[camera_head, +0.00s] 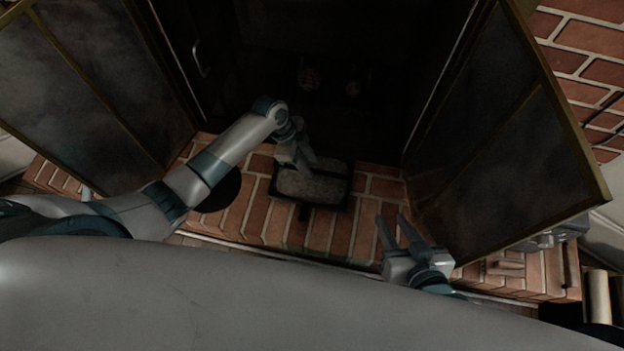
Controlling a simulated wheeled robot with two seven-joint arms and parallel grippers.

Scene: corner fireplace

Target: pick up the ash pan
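The ash pan (326,188) is a dark-rimmed rectangular tray with grey ash in it. It sits on the brick hearth in front of the dark firebox, with a short dark handle on its near side. My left gripper (297,165) is over the pan's back left part and hides some of it. I cannot tell whether it touches the pan or how far its fingers are apart. My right gripper (394,224) is open and empty, to the right of and nearer than the pan, with its fingers pointing toward the firebox.
Glass doors stand open at the left (95,90) and right (505,140) of the firebox (335,45). A dark round thing (222,190) lies left of the pan, partly behind my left arm. Bare brick hearth (330,235) lies in front of the pan.

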